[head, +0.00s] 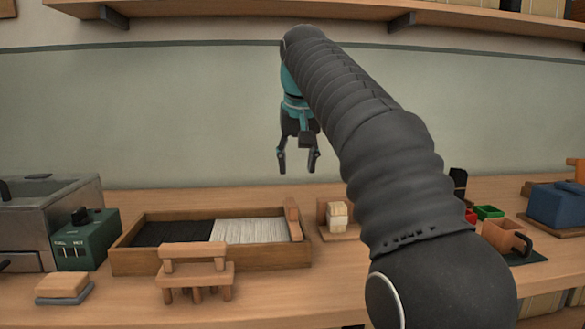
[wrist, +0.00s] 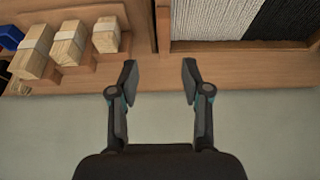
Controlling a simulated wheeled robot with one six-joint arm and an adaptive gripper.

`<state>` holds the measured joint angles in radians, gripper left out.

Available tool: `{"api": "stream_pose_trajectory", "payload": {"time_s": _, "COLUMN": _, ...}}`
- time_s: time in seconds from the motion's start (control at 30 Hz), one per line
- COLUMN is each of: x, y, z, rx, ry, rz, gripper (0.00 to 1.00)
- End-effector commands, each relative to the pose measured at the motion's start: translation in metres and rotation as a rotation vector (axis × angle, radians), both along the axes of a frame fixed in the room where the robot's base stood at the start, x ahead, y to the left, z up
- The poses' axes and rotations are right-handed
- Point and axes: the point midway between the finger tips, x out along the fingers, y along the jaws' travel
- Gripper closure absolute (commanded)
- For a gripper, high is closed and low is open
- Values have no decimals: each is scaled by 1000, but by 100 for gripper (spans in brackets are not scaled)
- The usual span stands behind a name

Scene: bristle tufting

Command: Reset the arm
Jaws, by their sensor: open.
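My gripper (head: 297,162) hangs from my dark grey arm in the upper middle of the head view, fingers pointing down. It is above the workbench (head: 330,292), with clear air below it, and touches nothing. In the wrist view my gripper (wrist: 158,80) shows two dark fingers spread apart with nothing between them. My arm crosses the head view from the lower right and hides part of the bench behind it.
A wooden tray (head: 120,262) holds black and white bristles. A small wooden stand (head: 195,278) is in front. Wrapped wooden blocks (wrist: 66,45) show in the wrist view. A green control box (head: 85,240) stands left. A shelf (head: 250,14) runs above; blue box (head: 555,204) right.

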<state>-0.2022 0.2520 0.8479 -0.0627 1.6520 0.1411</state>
Motion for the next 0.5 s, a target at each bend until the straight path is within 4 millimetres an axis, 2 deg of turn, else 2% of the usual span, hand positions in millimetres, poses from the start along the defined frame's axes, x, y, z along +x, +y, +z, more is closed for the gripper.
{"api": "stream_pose_trajectory", "payload": {"time_s": 0.17, "x": -19, "y": -12, "z": -4, "rx": 1, "ry": -7, "rz": -3, "gripper": 52}}
{"api": "stream_pose_trajectory", "payload": {"time_s": 0.27, "x": -40, "y": -23, "z": -13, "rx": 1, "ry": -14, "rz": -3, "gripper": 52}}
{"api": "stream_pose_trajectory", "payload": {"time_s": 0.5, "x": -101, "y": -50, "z": -54, "rx": 1, "ry": -36, "rz": -8, "gripper": 52}}
